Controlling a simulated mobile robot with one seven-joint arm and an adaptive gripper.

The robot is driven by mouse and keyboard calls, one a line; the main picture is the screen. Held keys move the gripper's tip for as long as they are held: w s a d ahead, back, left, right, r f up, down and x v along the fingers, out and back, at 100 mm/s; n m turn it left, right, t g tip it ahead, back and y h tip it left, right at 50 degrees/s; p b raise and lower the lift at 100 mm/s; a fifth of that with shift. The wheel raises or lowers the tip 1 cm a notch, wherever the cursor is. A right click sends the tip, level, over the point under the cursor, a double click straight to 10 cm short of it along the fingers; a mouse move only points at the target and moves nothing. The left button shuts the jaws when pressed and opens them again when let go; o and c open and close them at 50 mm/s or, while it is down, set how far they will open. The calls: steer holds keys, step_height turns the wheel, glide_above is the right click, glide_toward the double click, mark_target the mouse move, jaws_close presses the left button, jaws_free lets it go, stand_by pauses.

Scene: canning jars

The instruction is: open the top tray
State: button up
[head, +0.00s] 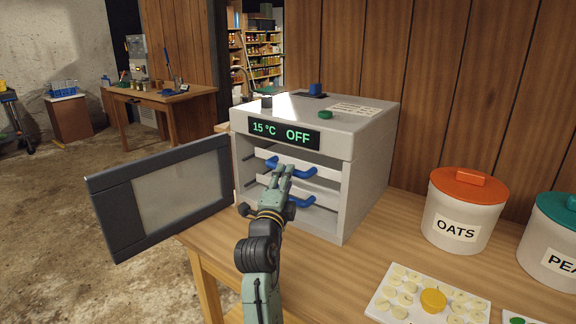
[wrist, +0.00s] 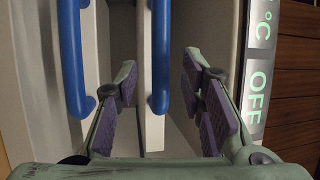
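The dehydrator-like box (head: 372,155) stands on the wooden bench with its door (head: 180,190) swung open to the left. Inside are white trays with blue handles. The top tray's handle (head: 302,171) is partly hidden behind my gripper (head: 283,171). A lower blue handle (head: 303,202) sits below it. In the wrist view, which is turned sideways, my gripper (wrist: 160,75) is open, with the top handle (wrist: 160,50) in line between its two fingers. I see no finger touching it. The lower handle (wrist: 75,60) is left of the left finger.
The box's display (head: 284,133) reads 15 °C and OFF. An OATS canister (head: 462,210), a teal-lidded canister (head: 555,240) and a white tray of pale slices (head: 395,300) stand to the right. The open door borders my arm's left side.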

steer(key=shift+p+x, duration=0.55)
steer(key=shift+x, duration=1.8)
jaws_close()
